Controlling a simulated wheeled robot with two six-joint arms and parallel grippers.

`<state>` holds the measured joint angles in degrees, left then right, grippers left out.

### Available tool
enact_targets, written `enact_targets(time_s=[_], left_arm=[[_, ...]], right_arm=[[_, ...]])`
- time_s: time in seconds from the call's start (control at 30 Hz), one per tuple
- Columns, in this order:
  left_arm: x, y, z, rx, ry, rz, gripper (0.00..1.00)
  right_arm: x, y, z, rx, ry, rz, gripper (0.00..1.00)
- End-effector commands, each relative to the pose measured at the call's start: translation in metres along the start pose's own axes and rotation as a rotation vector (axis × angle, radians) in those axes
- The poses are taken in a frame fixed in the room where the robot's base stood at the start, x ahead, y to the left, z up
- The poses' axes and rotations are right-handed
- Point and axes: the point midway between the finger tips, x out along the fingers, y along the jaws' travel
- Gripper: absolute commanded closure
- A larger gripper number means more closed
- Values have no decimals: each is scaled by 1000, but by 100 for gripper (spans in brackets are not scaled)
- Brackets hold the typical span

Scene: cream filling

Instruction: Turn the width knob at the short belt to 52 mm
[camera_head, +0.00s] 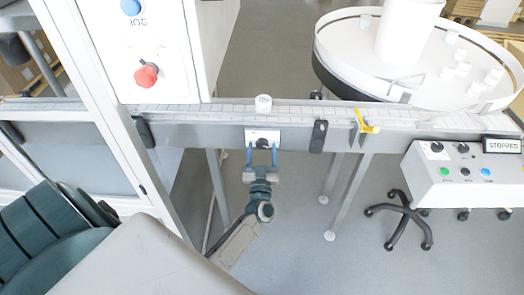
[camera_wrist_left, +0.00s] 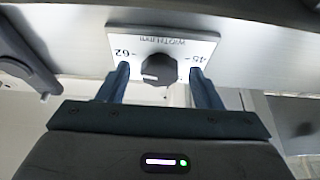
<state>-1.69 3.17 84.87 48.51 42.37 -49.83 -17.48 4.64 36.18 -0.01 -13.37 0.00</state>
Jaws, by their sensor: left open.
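The width knob (camera_wrist_left: 159,69) is a dark round knob on a white scale plate (camera_wrist_left: 192,46) in the left wrist view. The plate appears upside down, with 62 at left and 45 at right. The knob's pale mark points to the lower left in that view. In the head view the plate (camera_head: 275,132) is on the grey front rail of the short belt (camera_head: 225,114). My left gripper (camera_head: 262,152) is open, with its fingers on either side of the knob and a gap on each side. It also shows in the left wrist view (camera_wrist_left: 160,70). My right gripper is out of view.
A yellow lever (camera_head: 368,127) and a black clamp (camera_head: 319,135) are to the right. A control box (camera_head: 440,200) has a sign (camera_head: 502,146) reading STOPPED. A cabinet carries a red knob (camera_head: 146,75).

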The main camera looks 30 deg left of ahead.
Motion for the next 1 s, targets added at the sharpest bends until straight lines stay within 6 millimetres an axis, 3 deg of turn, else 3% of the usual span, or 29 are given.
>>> enact_targets(time_s=[0.1, 0.3, 0.67, 1.0], left_arm=[[0, 0, 0, 0, 0, 0, 45], [0, 0, 0, 0, 0, 0, 84], [0, 1, 0, -44, -1, -17, 85], [0, 4, -1, -259, -2, -108, 85]], right_arm=[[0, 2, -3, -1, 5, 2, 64], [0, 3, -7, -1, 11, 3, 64], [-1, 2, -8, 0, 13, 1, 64], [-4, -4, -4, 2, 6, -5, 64]])
